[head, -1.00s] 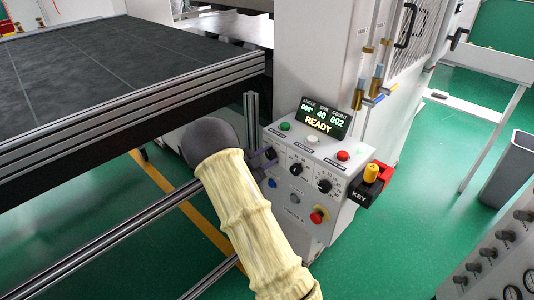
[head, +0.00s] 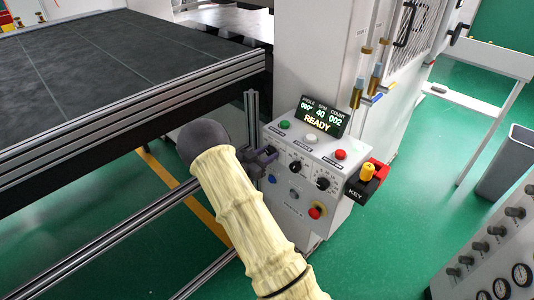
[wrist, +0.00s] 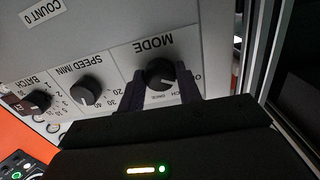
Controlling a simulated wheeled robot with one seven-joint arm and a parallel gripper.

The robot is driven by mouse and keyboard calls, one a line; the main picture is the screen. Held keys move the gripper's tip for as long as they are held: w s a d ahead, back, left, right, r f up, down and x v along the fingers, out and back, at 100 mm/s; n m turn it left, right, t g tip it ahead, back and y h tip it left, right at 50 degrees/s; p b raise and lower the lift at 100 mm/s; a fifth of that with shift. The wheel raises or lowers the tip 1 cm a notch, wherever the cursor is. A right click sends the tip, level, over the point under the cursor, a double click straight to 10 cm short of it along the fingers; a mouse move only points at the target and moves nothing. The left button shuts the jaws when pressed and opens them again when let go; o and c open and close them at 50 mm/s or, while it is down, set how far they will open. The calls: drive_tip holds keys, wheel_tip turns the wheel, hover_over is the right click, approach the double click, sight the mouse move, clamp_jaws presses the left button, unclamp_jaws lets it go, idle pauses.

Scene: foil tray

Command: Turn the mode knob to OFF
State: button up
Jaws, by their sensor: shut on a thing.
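The mode knob (wrist: 160,73) is a round black knob with a white pointer line, under the printed word MODE, which appears upside down in the wrist view. My gripper (wrist: 163,86) is shut on it, one dark finger on each side. The white line points toward the bottom of the wrist view, near a small label that I read as ONCE. Part of the lettering around the knob is hidden by the fingers. In the head view my gripper (head: 268,153) is at the left end of the knob row, and the knob is mostly hidden there.
The speed knob (wrist: 86,90) and batch knob (wrist: 39,100) sit beside it. A dark table (head: 120,60) stands left.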

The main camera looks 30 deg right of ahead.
drive_tip(key=shift+f, duration=0.15)
drive_tip(key=o, duration=1)
drive_tip(key=b+v, duration=0.2)
drive_tip(key=v, duration=1.5)
drive_tip(key=shift+a, duration=0.25)
